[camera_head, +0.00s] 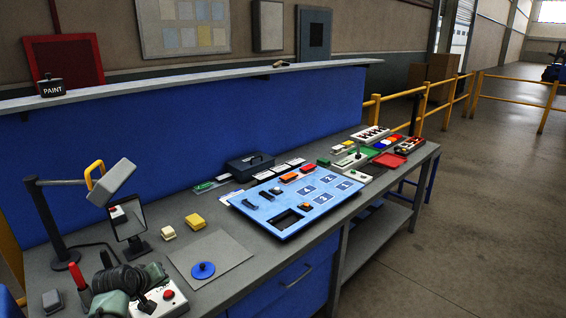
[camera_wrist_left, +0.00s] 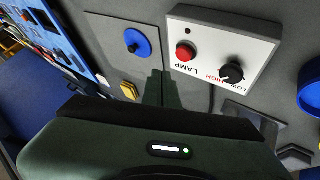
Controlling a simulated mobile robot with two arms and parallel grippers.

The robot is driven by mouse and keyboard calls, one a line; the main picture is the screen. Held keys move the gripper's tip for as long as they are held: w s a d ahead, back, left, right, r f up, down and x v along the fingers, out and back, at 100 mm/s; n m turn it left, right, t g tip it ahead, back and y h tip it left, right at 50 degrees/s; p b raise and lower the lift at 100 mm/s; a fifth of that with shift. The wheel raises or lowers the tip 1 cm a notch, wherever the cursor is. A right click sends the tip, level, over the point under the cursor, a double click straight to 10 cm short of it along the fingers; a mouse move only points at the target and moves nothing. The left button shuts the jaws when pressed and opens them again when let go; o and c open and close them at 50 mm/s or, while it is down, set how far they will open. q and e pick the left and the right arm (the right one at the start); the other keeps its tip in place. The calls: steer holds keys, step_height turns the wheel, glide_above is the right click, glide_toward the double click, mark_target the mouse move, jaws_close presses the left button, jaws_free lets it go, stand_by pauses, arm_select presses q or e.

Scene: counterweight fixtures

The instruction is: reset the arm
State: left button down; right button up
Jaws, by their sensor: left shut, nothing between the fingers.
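My left arm comes in at the lower left of the head view. Its dark green and black left gripper (camera_head: 146,303) is low over the bench, beside the white lamp control box (camera_head: 172,303). In the left wrist view the fingers (camera_wrist_left: 160,88) are together with nothing between them. The lamp box (camera_wrist_left: 222,45), with a red button (camera_wrist_left: 185,51) and a black knob (camera_wrist_left: 231,72), lies just beyond them. A blue round knob (camera_wrist_left: 138,42) on a grey plate is to the left. My right gripper is not in view.
A desk lamp (camera_head: 112,183) and small mirror (camera_head: 129,221) stand behind the arm. A red-handled tool (camera_head: 78,279) and grey block (camera_head: 52,300) are at the left.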

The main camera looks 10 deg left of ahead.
arm_select(q)
steer(key=s+d+f+m+g, duration=0.2)
steer(key=s+d+f+m, duration=0.15)
steer(key=s+d, duration=0.45)
steer(key=s+d+f+m+g, duration=0.1)
steer(key=s+d+f+m, duration=0.25)
steer(key=s, duration=0.85)
steer(key=s+d+r+m+g, duration=0.15)
steer(key=s+d, duration=0.35)
steer(key=s, duration=0.5)
steer(key=s+d+r+m+g, duration=0.1)
steer(key=s+d+r+m, duration=0.2)
steer(key=s, duration=0.6)
step_height(320, 180, down, 34)
steer(key=s+d+g+b, duration=0.1)
steer(key=s+d+b, duration=0.15)
steer(key=b, duration=0.45)
steer(key=s+a+f+b, duration=0.2)
steer(key=s+f, duration=0.6)
steer(key=f, duration=0.2)
steer(key=s+a+f+g+b, duration=0.1)
steer(key=s+a+f+b, duration=0.1)
steer(key=s+f, duration=0.6)
step_height(320, 180, down, 3)
steer(key=shift+s+f+n+b, duration=0.2)
steer(key=shift+s+n+b, duration=0.2)
steer(key=shift+b, duration=0.4)
